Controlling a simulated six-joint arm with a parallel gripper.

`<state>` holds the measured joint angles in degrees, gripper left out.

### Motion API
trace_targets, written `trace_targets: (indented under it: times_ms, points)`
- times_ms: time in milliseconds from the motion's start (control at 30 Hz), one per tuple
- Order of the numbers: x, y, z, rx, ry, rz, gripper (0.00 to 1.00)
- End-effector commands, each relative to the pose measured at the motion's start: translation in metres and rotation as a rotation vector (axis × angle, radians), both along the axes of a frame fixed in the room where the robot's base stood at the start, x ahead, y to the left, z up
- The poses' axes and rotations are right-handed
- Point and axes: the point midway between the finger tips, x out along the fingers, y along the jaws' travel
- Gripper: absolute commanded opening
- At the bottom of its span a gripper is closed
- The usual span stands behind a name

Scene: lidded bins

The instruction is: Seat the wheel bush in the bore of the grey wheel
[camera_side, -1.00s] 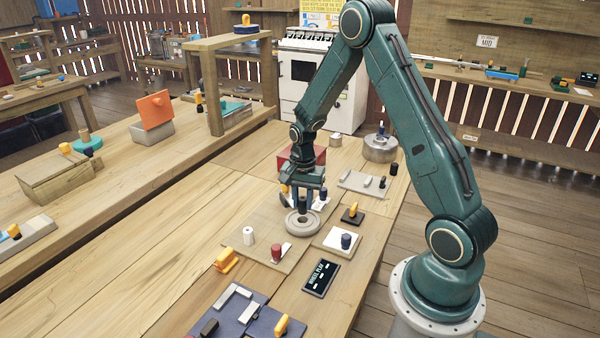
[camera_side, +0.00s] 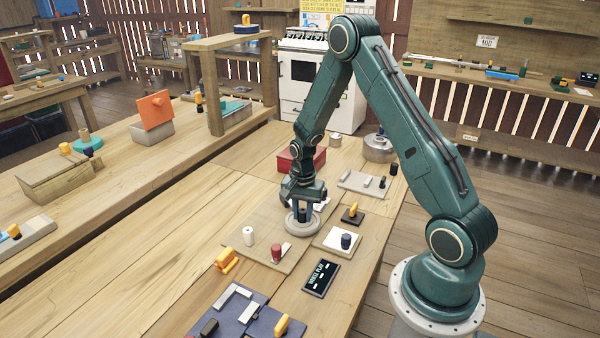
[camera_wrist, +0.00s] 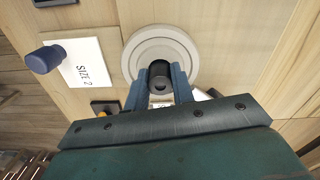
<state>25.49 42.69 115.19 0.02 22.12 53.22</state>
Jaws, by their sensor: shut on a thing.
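The grey wheel (camera_side: 296,229) is a flat round disc lying on a thin board on the bench. It also shows in the wrist view (camera_wrist: 136,58) as a pale ring beyond my fingertips. My gripper (camera_side: 303,212) is low over the wheel and pointing down. Its two fingers are shut on the wheel bush, a dark hollow cylinder (camera_wrist: 159,84) that looks upright. In the wrist view my gripper (camera_wrist: 159,80) and the bush overlap the near part of the wheel and hide the bore. I cannot tell whether the bush's lower end is inside the bore.
A white cylinder (camera_side: 248,236) and a red knobbed piece (camera_side: 276,252) stand near the wheel. A white card with a navy knob (camera_side: 345,240) lies to the right. A black display (camera_side: 320,278) is in front. A red box (camera_side: 311,158) stands behind my gripper. Bare bench lies left.

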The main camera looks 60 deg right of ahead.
Motion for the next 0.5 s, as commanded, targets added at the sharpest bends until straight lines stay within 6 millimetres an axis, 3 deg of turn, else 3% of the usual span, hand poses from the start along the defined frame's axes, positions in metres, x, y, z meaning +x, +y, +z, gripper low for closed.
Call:
trace_targets:
  times_ms: [500]
  points:
    - [0.000, 0.000, -0.012, 0.000, 0.000, 0.000, 0.02]
